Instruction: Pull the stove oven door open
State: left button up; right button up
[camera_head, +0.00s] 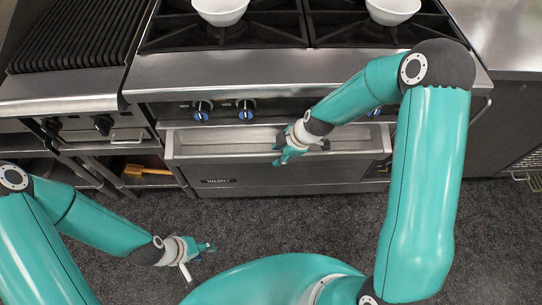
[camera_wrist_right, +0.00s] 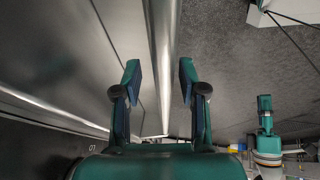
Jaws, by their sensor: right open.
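The stove oven door (camera_head: 285,176) is low on the stove front, below the knobs. My right gripper (camera_head: 284,157) is at the middle of this handle. In the right wrist view the handle bar (camera_wrist_right: 163,45) runs between the two fingers of the right gripper (camera_wrist_right: 160,78), which are open with space on both sides. My left gripper (camera_head: 206,248) hangs low over the floor, away from the door; its fingers are too small to read.
Blue-marked knobs (camera_head: 246,110) line the stove front above the handle. Two white bowls (camera_head: 220,9) (camera_head: 392,9) sit on the burners. A grill (camera_head: 75,35) stands to the left, a steel counter (camera_head: 505,35) to the right. The dark floor (camera_head: 285,225) before the door is clear apart from my own body.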

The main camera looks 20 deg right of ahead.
jog(key=shift+x, duration=1.1)
jog(key=c, duration=0.7)
jog(key=shift+r, duration=0.1)
grip_shut()
jog(key=shift+w, duration=0.1)
